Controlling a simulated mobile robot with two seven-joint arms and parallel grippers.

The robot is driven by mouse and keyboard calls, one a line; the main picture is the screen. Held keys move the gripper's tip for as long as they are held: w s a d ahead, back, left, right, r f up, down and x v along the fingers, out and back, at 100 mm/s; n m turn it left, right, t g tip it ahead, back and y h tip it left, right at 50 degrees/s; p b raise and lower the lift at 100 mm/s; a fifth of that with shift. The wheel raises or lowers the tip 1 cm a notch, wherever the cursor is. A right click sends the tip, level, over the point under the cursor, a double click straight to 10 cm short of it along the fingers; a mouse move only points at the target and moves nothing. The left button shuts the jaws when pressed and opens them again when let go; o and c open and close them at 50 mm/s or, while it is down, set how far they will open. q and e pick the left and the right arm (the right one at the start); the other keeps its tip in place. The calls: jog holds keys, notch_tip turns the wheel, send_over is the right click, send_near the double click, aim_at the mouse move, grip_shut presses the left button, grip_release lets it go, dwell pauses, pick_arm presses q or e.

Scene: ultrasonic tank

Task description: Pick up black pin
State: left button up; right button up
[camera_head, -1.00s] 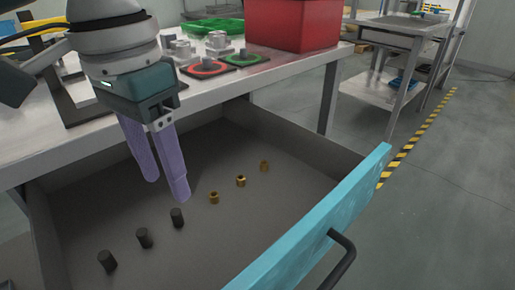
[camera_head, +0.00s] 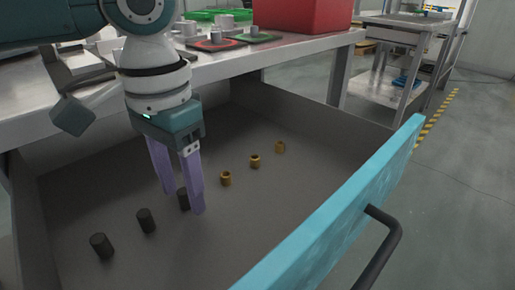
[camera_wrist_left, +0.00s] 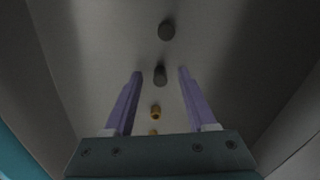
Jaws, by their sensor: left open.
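Three black pins stand upright in a row on the floor of the open drawer, in the head view: a near one (camera_head: 101,246), a middle one (camera_head: 146,220) and a far one (camera_head: 183,199). My left gripper (camera_head: 182,204) points down, open, with its purple fingers on either side of the far pin, which is partly hidden by a finger. In the left wrist view the far pin (camera_wrist_left: 160,75) shows between the fingertips, with a gap on both sides. Another black pin (camera_wrist_left: 167,31) stands beyond it. My right gripper is not in view.
Several brass fittings stand in the drawer, including one (camera_head: 225,178) just right of the gripper. The drawer's blue front (camera_head: 330,205) with a dark handle (camera_head: 385,240) bounds it on the right. A table with a red bin (camera_head: 300,12) stands behind.

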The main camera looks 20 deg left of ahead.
pick_arm(q)
jog(key=shift+c, duration=0.3)
grip_shut()
dwell(0.4)
